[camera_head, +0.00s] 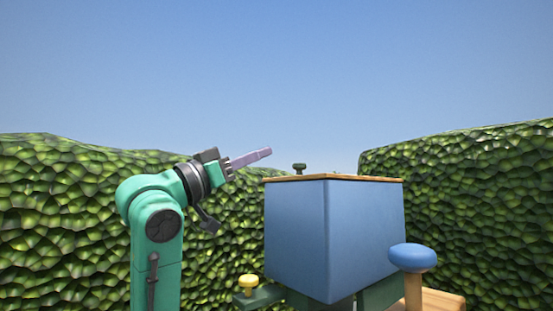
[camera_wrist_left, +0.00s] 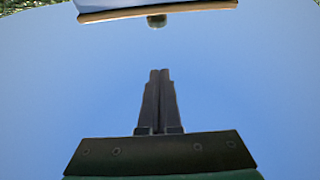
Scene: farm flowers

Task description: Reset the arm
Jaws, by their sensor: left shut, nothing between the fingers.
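My left arm (camera_head: 155,225), green with dark joints, rises at the left in the head view. Its gripper (camera_head: 268,151) points right and slightly up, beside and above the left top edge of the blue box. The gripper is empty and its fingers are together. In the left wrist view the two dark fingers (camera_wrist_left: 160,72) lie side by side against open sky. My right gripper is not in view.
A blue box (camera_head: 325,240) with a wooden top (camera_head: 375,179) and a dark knob (camera_head: 299,168) stands at centre right. A blue round-topped post (camera_head: 412,257) and a small yellow knob (camera_head: 248,282) are near it. Green hedges (camera_head: 460,190) stand behind. Above is open sky.

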